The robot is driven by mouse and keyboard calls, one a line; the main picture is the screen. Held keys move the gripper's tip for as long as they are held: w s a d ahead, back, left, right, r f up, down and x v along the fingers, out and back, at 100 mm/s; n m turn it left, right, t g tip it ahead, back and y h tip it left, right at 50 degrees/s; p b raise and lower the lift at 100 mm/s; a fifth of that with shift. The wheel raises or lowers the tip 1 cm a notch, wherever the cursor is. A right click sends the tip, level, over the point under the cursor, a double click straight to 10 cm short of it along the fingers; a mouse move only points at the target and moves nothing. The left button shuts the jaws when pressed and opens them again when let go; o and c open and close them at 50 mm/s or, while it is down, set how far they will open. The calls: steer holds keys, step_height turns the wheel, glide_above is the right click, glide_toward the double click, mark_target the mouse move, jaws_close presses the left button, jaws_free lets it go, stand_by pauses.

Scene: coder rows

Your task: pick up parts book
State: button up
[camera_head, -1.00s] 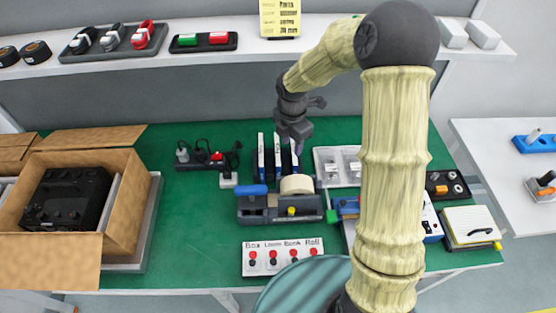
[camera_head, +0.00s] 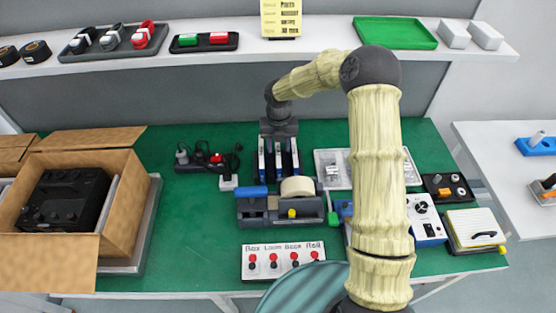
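Several dark upright books or binders with pale spines stand in a row on the green table, behind the tape dispenser; the left one (camera_head: 262,160), the middle one (camera_head: 278,160) and the right one (camera_head: 294,158) show. I cannot read any spine, so I cannot tell which is the parts book. My gripper (camera_head: 279,138) points down at the top of this row, centred near the middle book. It hides the upper ends of the books. Its fingertips are too small and dark to show whether they are apart or touch a book.
The tape dispenser (camera_head: 280,208) stands close in front of the books. A power strip (camera_head: 203,160) with cords lies to their left and a pale parts tray (camera_head: 330,165) to their right. An open carton (camera_head: 118,200) fills the table's left. A shelf (camera_head: 200,57) runs behind, above.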

steer(key=shift+f, duration=0.4)
steer(key=shift+f, duration=0.1)
steer(key=f+p, duration=0.1)
steer(key=f, duration=0.4)
steer(key=shift+w, duration=0.2)
steer(key=shift+a, duration=0.1)
jaws_close()
